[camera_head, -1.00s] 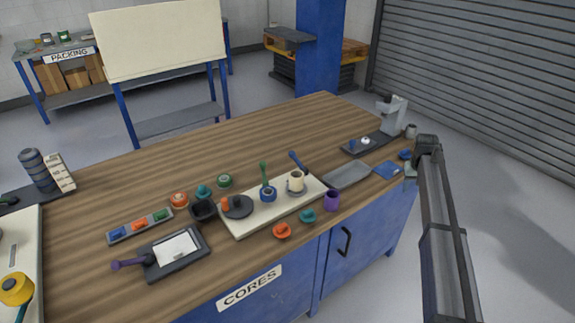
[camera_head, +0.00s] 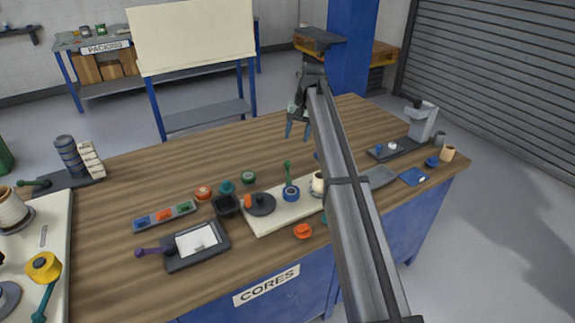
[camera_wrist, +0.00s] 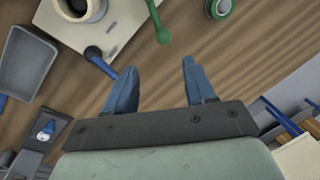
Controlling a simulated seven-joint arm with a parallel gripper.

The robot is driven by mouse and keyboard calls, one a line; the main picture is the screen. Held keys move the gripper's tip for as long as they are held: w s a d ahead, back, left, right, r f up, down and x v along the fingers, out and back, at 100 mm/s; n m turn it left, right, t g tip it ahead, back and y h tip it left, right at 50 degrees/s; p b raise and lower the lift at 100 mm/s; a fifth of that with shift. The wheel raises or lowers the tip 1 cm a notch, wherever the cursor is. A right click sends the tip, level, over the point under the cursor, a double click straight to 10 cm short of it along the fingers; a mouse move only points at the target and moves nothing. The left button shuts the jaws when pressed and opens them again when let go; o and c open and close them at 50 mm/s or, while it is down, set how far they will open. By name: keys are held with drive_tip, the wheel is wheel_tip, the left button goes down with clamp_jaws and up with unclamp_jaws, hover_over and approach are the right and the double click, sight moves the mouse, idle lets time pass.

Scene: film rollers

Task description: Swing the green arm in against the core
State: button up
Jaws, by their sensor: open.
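A green arm (camera_head: 288,170) with a ball end stands up at the back edge of the pale board (camera_head: 262,224), beside a blue core (camera_head: 291,195). Its ball end also shows in the wrist view (camera_wrist: 163,37), beyond my fingertips. A cream core (camera_head: 318,182) sits on the board to the right, partly hidden by my arm; it is at the top in the wrist view (camera_wrist: 92,12). A blue arm (camera_wrist: 100,60) lies beside it, close to my left finger. My gripper (camera_head: 297,132) is open and empty, above the table behind the board, apart from the green arm.
A green roll (camera_head: 248,177) and orange and teal pieces lie left of the board. The table's back middle is clear.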

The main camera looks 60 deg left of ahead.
sight(287, 164)
drive_tip(key=s+f, duration=0.1)
drive_tip(key=f, duration=0.3)
drive_tip(key=s+a+f, duration=0.1)
drive_tip(key=f, duration=0.8)
drive_tip(key=shift+s+a+f, duration=0.15)
drive_tip(key=shift+s+a, duration=0.2)
drive_tip(key=shift+s, duration=0.05)
drive_tip(key=shift+c, duration=0.5)
clamp_jaws()
